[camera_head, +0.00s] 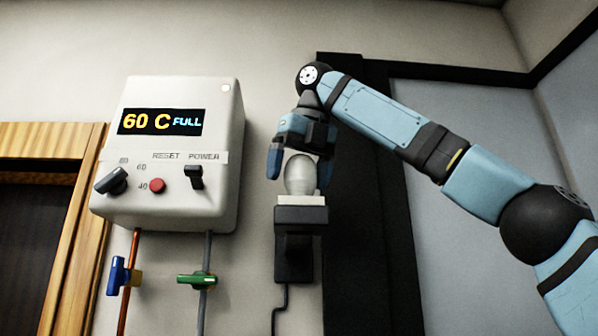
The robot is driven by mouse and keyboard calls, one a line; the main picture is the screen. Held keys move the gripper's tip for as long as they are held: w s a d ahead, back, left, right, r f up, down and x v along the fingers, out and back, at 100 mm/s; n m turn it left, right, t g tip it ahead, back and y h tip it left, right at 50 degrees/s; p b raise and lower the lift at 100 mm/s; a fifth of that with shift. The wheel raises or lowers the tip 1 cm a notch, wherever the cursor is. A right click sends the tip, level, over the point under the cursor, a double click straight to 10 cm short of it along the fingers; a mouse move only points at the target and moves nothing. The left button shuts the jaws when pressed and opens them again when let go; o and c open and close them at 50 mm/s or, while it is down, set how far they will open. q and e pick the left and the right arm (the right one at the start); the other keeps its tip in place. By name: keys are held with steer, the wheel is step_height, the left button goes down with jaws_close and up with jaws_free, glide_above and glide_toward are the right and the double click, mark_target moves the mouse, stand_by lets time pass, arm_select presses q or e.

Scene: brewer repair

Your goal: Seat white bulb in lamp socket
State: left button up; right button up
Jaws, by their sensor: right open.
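The white bulb (300,174) stands upright at the lamp socket, its lower end meeting the socket's pale top. The lamp socket (301,214) has a pale collar on a dark wall-mounted body. My right gripper (299,172) points down over the bulb with its jaws open. One finger is left of the bulb and the other is at its right. I cannot tell whether the fingers touch the glass or how deep the bulb sits. My left gripper is not in view.
A white brewer box (222,115) on the wall reads "60 C FULL", with a knob, red button (157,186) and power switch (194,177). Below are pipes with a blue valve (117,276) and green valve (197,280). A dark frame (348,262) stands right of the socket.

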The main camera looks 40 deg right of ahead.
steer(key=shift+r, duration=0.1)
steer(key=shift+s+r+p, duration=0.15)
steer(key=shift+r+p, duration=0.15)
steer(key=shift+r, duration=0.05)
steer(key=v, duration=1.1)
steer(key=shift+p, duration=0.3)
